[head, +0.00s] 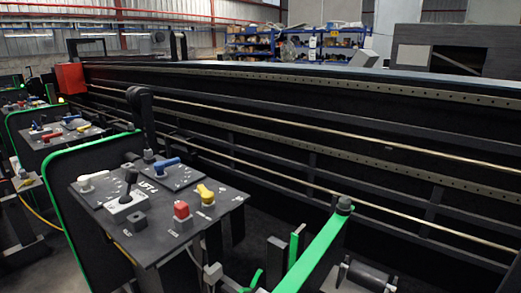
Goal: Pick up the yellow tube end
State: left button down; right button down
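No yellow tube end can be made out for certain. A thin yellow line like a tube or cable (40,214) runs down at the far left, beside the green-edged panel; its ends are not clear. A yellow handle (206,194) sits on the near control console (150,220), beside a red knob (181,210); it looks like a control lever. Neither of my grippers can be made out in the head view.
A long black machine frame with pale rails (300,145) fills the middle and right. A green bar (318,250) with a dark knob on top rises at the front. More consoles (65,130) stand at the left. Blue shelves (250,45) are far back.

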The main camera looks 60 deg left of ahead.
aim_at(28, 181)
jog(key=k+j+u, duration=0.15)
jog(key=u, duration=0.35)
jog(key=k+j+u, duration=0.2)
jog(key=u, duration=0.25)
jog(key=k+j+u, duration=0.1)
jog(key=j+u, duration=0.25)
jog(key=u, duration=0.15)
jog(key=j+u, duration=0.45)
jog(key=k+j+u, duration=0.1)
jog(key=j+u, duration=0.15)
jog(key=u, duration=0.25)
jog(key=i+j+u, duration=0.15)
jog(key=u, duration=0.2)
jog(key=i+u, duration=0.2)
jog(key=u, duration=0.15)
jog(key=i+j+u, duration=0.1)
jog(key=u, duration=0.25)
jog(key=i, duration=0.1)
